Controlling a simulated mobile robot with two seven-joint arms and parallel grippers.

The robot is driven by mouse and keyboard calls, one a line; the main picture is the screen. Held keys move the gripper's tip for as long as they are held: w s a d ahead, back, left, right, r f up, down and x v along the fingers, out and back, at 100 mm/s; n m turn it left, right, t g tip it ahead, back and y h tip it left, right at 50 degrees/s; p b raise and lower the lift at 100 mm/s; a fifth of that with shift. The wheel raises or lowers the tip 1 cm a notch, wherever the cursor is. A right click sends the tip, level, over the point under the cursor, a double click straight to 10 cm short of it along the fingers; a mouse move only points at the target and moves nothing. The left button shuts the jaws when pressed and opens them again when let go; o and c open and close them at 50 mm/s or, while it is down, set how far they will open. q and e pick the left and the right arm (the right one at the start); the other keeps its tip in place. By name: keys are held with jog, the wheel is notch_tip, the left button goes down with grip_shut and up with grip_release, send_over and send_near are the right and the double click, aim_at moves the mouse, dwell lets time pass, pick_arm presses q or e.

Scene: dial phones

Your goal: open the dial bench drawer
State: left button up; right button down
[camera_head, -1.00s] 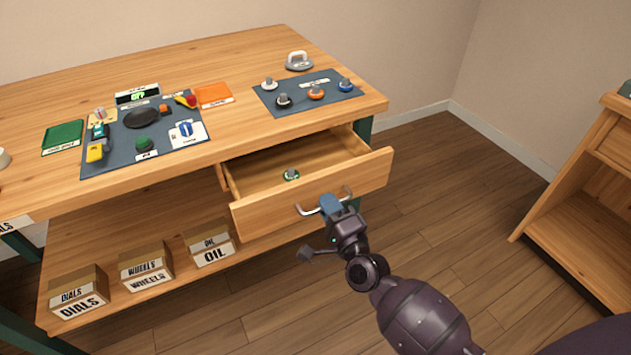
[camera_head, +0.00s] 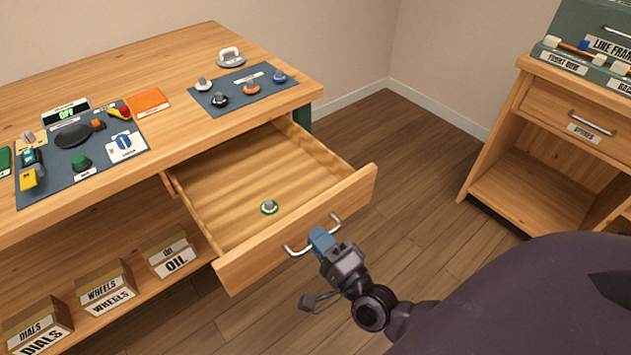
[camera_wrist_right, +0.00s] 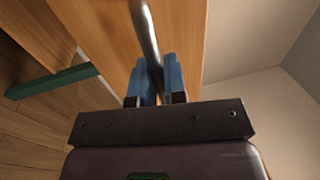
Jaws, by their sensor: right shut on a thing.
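The dial bench drawer (camera_head: 330,213) stands well out from the wooden bench (camera_head: 219,131), its inside open to view. A small green-rimmed dial with a grey knob (camera_head: 269,207) lies on the drawer floor near the front. My right gripper (camera_head: 321,240) is shut on the silver bar handle (camera_head: 335,221) at the drawer front. In the right wrist view, the blue fingers (camera_wrist_right: 159,82) stand on either side of the handle bar (camera_wrist_right: 146,35). My left gripper is not in view.
Boxes labelled dials (camera_head: 37,328), wheels (camera_head: 106,288) and oil (camera_head: 171,255) stand on the lower shelf. A mat with several knobs (camera_head: 235,90) lies on the bench top. Another cabinet (camera_head: 512,130) stands at right. Floor between is clear.

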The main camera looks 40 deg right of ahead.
jog(key=c, duration=1.2)
grip_release()
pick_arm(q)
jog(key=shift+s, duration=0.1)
pick_arm(e)
jog(key=s+f, duration=0.2)
jog(key=s, duration=0.8)
jog(key=shift+s+d, duration=0.15)
jog(key=shift+s, duration=0.2)
pick_arm(q)
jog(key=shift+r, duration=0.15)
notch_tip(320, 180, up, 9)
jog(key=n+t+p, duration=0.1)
jog(key=p, duration=1)
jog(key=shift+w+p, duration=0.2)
jog(key=shift+p, duration=0.1)
pick_arm(e)
jog(key=s+d+r+n+g, duration=0.1)
jog(key=s+n+g, duration=0.3)
jog(key=n, duration=0.5)
jog(key=s+d+r+n+g, duration=0.1)
jog(key=s+r+n+g, duration=0.2)
jog(key=n, duration=0.6)
jog(key=shift+s+d+n+g+h, duration=0.4)
jog(key=shift+s+g, duration=0.55)
jog(key=shift+g, duration=0.15)
